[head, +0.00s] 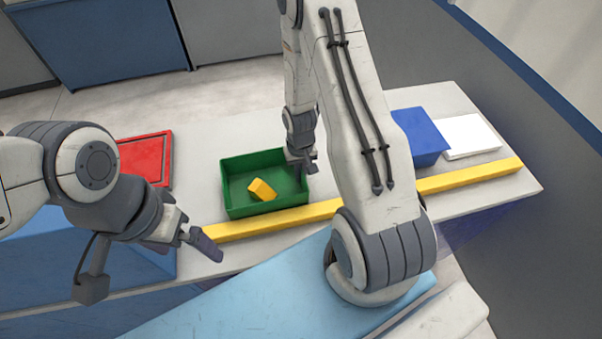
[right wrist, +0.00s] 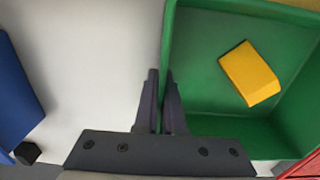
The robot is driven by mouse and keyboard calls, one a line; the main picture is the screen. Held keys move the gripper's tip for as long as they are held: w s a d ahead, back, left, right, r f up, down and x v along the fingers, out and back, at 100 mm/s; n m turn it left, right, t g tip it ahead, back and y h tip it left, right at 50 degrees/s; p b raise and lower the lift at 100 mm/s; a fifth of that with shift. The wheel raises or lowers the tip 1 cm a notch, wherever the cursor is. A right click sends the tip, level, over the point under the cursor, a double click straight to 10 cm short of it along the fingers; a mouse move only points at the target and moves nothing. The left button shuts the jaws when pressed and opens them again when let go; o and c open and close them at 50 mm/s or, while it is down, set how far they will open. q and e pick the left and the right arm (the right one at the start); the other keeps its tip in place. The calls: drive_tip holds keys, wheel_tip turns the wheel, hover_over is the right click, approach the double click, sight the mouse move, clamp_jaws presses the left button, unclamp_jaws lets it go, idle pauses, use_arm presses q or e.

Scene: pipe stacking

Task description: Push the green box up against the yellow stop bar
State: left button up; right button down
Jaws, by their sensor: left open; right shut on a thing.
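The green box (head: 237,209) is an open tray on the white table with a yellow block (head: 262,190) lying inside it. The yellow stop bar (head: 470,174) runs across the table along the box's near side. The box's near wall is right beside the bar; I cannot tell whether they touch. My right gripper (head: 302,165) is at the box's right wall. In the right wrist view its fingers (right wrist: 161,75) are shut on the wall of the green box (right wrist: 205,60). My left gripper (head: 200,245) is open and empty, near the bar's left end.
A red tray (head: 146,160) lies left of the box. A light blue surface (head: 240,305) is in front. The table behind the green box is clear.

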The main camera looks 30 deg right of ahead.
idle(0.7)
drive_tip(key=c, duration=0.9)
unclamp_jaws()
drive_tip(key=shift+c, duration=0.2)
wheel_tip(320, 180, up, 10)
drive_tip(key=shift+r+b, duration=0.2)
drive_tip(key=shift+b, duration=0.1)
